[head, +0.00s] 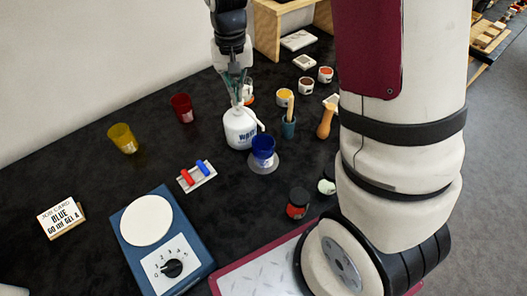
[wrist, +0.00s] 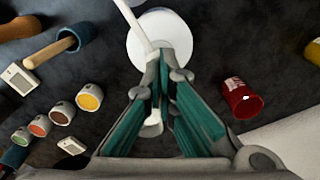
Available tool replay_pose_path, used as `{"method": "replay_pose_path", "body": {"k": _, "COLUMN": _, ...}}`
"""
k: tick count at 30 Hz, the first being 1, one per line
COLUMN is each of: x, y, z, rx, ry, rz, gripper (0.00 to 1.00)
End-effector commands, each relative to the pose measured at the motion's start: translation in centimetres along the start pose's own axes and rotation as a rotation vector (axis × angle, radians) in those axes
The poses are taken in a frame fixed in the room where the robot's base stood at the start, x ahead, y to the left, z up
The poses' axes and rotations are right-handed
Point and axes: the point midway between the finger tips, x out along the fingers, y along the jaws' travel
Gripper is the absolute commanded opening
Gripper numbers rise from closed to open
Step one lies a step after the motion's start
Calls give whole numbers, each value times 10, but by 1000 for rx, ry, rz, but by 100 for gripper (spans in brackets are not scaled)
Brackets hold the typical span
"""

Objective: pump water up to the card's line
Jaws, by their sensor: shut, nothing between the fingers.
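A white pump bottle (head: 240,131) with dark lettering stands upright at the middle back of the dark table. My gripper (head: 238,98) points down just above its pump top, fingers together and empty; I cannot tell whether they touch the pump. In the wrist view the fingers (wrist: 162,85) overlap the round white bottle (wrist: 143,50), and a white spout (wrist: 131,22) runs out to the upper left.
A yellow cup (head: 122,138) and a red cup (head: 182,108) stand left. A small tray (head: 207,180) bears red and blue pieces. A blue dial device (head: 160,240) stands in front. Several small pots, a pestle and mortar (head: 289,128) stand right of the bottle.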

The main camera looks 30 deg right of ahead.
Motion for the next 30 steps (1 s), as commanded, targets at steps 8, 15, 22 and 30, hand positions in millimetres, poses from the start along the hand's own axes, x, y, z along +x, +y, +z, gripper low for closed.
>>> {"method": "replay_pose_path", "body": {"k": 8, "x": -14, "y": 0, "z": 1, "rx": 0, "ry": 0, "rz": 0, "gripper": 0}}
{"method": "replay_pose_path", "body": {"k": 15, "x": -27, "y": 0, "z": 1, "rx": 0, "ry": 0, "rz": 0, "gripper": 0}}
{"method": "replay_pose_path", "body": {"k": 22, "x": -31, "y": 0, "z": 0, "rx": 0, "ry": -1, "rz": 0, "gripper": 0}}
{"method": "replay_pose_path", "body": {"k": 30, "x": -31, "y": 0, "z": 0, "rx": 0, "ry": 0, "rz": 0, "gripper": 0}}
